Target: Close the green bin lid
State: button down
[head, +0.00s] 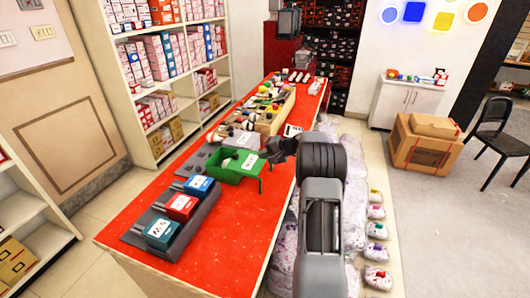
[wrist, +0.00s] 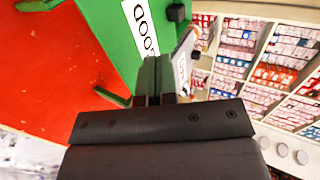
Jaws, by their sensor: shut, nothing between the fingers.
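The green bin (head: 228,176) stands on the red-topped counter, behind a row of small closed-looking bins. Its lid appears raised, with a white label (head: 250,162) showing on it. My gripper (head: 273,151) is at the right side of the green bin, close to the lid. My gripper's dark fingers (wrist: 152,88) are together and empty beside the panel's lower edge. Whether they touch it I cannot tell.
A blue bin (head: 199,187), a red bin (head: 181,207) and a teal bin (head: 160,232) sit on dark grey bases on the red counter (head: 240,225). Several small items crowd the counter's far end. Its near right part is clear. Bagged goods (head: 376,230) line the floor at right.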

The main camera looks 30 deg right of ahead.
aim_at(237, 157)
jog(key=x, duration=0.2)
jog(key=p+x, duration=0.1)
jog(key=x, duration=0.2)
jog(key=r+p+x, duration=0.1)
jog(key=x, duration=0.2)
jog(key=shift+w+a, duration=0.25)
jog(key=shift+a, duration=0.15)
jog(key=shift+w+a, duration=0.45)
jog(key=shift+w, duration=0.1)
